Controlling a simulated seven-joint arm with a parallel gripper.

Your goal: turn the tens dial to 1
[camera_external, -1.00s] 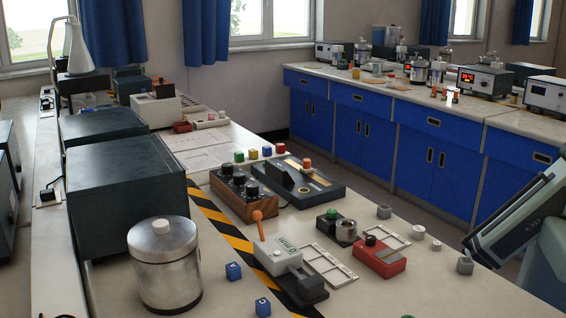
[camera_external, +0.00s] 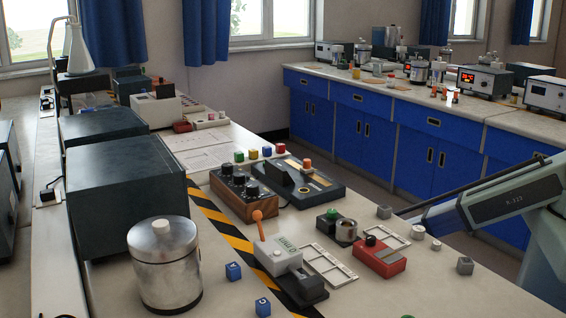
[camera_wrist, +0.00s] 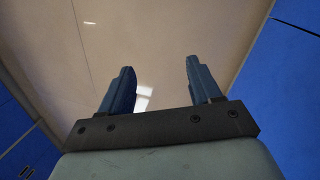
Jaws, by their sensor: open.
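A wooden box (camera_external: 231,206) with several black dial knobs (camera_external: 239,177) on its dark top stands left of the middle of the bench in the external view. The markings are too small to read, so I cannot tell which knob is the tens dial or where it points. My gripper (camera_wrist: 160,63) shows in the wrist view with its two blue-grey fingers apart and nothing between them. It faces a pale, plain surface. No dial shows in the wrist view. In the external view my arm is at the right edge, well away from the box.
A dark panel device (camera_external: 306,188) stands right behind the box. An orange-knobbed lever device (camera_external: 278,258), a red box (camera_external: 380,257), a green-buttoned unit (camera_external: 327,222) and a metal canister (camera_external: 165,268) stand nearer. Small cubes and white frames lie around them.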

